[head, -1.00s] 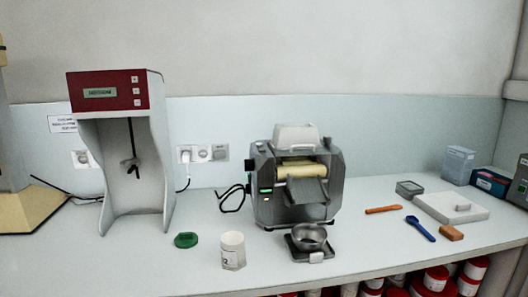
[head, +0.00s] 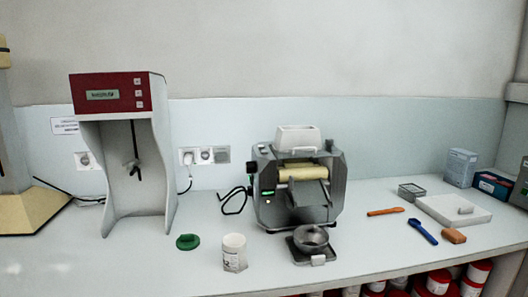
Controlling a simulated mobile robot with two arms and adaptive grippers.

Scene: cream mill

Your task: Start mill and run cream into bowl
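The mill (head: 327,211) stands in the middle of the bench, grey and black, with a white hopper (head: 298,139) on top. Cream-coloured rollers (head: 300,173) show in its front opening, above a sloping grey apron (head: 309,194). A green light (head: 268,193) shows on its left side. A metal bowl (head: 311,238) sits on a small dark scale (head: 319,260) in front of the mill. The inside of the bowl is too small to read clearly. Neither of my grippers is in view.
A white jar (head: 234,252) and green lid (head: 188,242) stand left of the bowl. A red-topped mixer (head: 111,94) stands further left. An orange spatula (head: 385,211), blue spoon (head: 422,231) and white slab (head: 453,209) lie right. Red tubs (head: 438,281) sit below the bench.

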